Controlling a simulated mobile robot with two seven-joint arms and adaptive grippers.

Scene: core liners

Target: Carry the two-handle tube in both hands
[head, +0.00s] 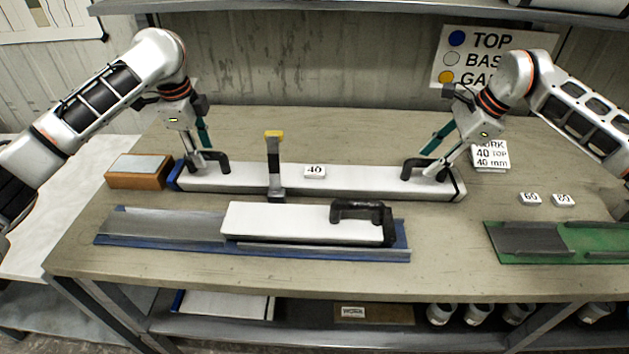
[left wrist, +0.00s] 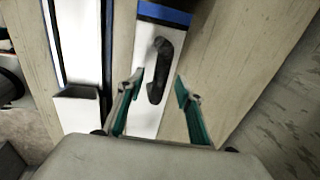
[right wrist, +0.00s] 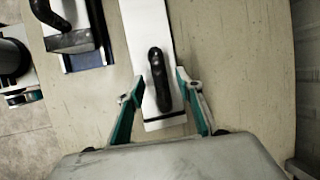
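The long white two-handle tube (head: 345,185) lies along the back of the bench, with a blue band at its left end and a dark edge at its right end. Its left black handle (head: 207,160) also shows in the left wrist view (left wrist: 158,70). Its right black handle (head: 428,166) also shows in the right wrist view (right wrist: 159,78). My left gripper (left wrist: 160,82) is open, its fingers on either side of the tube near the left handle. My right gripper (right wrist: 157,85) is open, its fingers on either side of the right handle. Neither gripper touches a handle visibly.
In front lies a blue tray (head: 160,228) holding a shorter white tube (head: 290,222) with one black handle. A yellow-topped post (head: 274,165) stands against the long tube. A wooden block (head: 139,172) sits left, a green tray (head: 590,241) right. A shelf (head: 340,8) hangs above.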

